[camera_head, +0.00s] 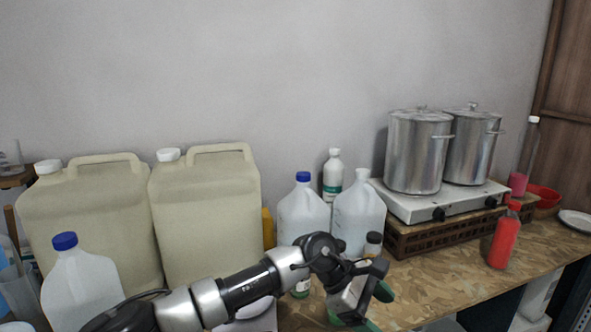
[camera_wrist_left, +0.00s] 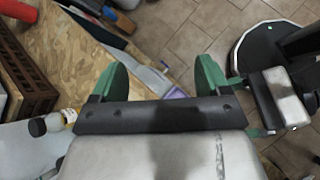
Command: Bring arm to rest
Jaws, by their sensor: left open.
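My left gripper (camera_head: 368,307) is in the head view over the front part of the wooden table, with its arm reaching in from the left. In the left wrist view its two green fingers (camera_wrist_left: 160,76) stand wide apart with nothing between them. It is close in front of a bottle with a dark cap (camera_head: 374,243), which the arm partly hides. At the right of the left wrist view is what looks like my right gripper (camera_wrist_left: 245,106), small, its green fingers apart, away from the table above the tiled floor.
Two large beige canisters (camera_head: 205,225) and a blue-capped jug (camera_head: 80,285) stand at the left. White jugs (camera_head: 358,215) stand behind the gripper. Steel pots (camera_head: 419,155) sit on a stove (camera_head: 440,203) at the right. A red bottle (camera_head: 504,240) stands near the table's front edge.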

